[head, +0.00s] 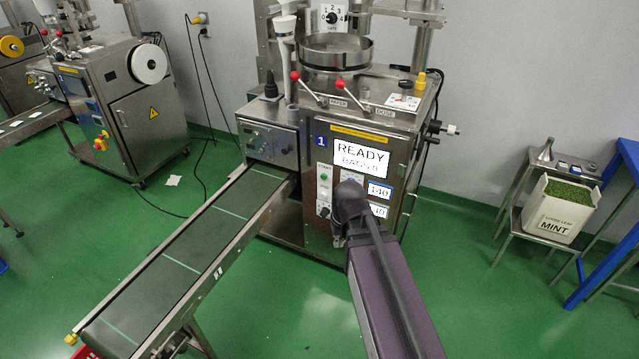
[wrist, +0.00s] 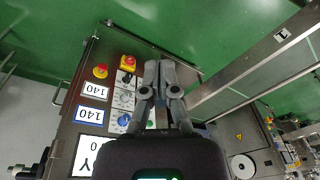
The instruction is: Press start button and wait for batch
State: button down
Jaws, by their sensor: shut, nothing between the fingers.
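The packing machine (head: 385,150) stands in the middle of the head view, and its screen (head: 360,158) reads READY, BAGS 0. The green start button (head: 323,177), under a START label, is on the panel left of my dark wrist. In the wrist view, a green button (wrist: 150,124) shows partly beside my finger. My gripper (wrist: 162,66) is shut and empty, in front of the control panel. In the head view my wrist hides part of the panel. I cannot tell whether the fingers touch the panel.
A conveyor (head: 200,250) runs out to the lower left. A mint box (head: 556,209) sits on a stand at right. Green floor is clear between.

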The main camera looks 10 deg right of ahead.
aim_at(324, 177)
jog(key=w+a+f+t+y+b, duration=0.1)
jog(key=w+a+f+t+b, duration=0.15)
jog(key=w+b, duration=0.35)
jog(key=w+a+f+t+y+b, duration=0.1)
jog(key=w+f+t+b, duration=0.1)
jog(key=w+f+b, duration=0.35)
jog(key=w+a+f+t+y+b, duration=0.1)
jog(key=w+f+t+b, duration=0.15)
jog(key=w, duration=0.55)
jog(key=w+d+f+m+t+b, duration=0.1)
jog(key=w+t+b, duration=0.3)
jog(key=w+b, duration=0.4)
jog(key=w+d+f+m+t+h+b, duration=0.1)
jog(key=w+f+m+t+b, duration=0.2)
jog(key=w+b, duration=0.4)
jog(key=shift+w+d+f+m+t+b, duration=0.3)
jog(key=shift+w+m+t, duration=0.2)
jog(key=shift+w+m, duration=0.4)
jog(key=shift+w, duration=0.2)
jog(key=shift+w+d, duration=0.85)
jog(key=shift+w, duration=0.3)
jog(key=shift+w+d, duration=0.9)
jog(key=shift+w, duration=0.25)
jog(key=shift+w+d, duration=0.85)
jog(key=shift+w, duration=0.3)
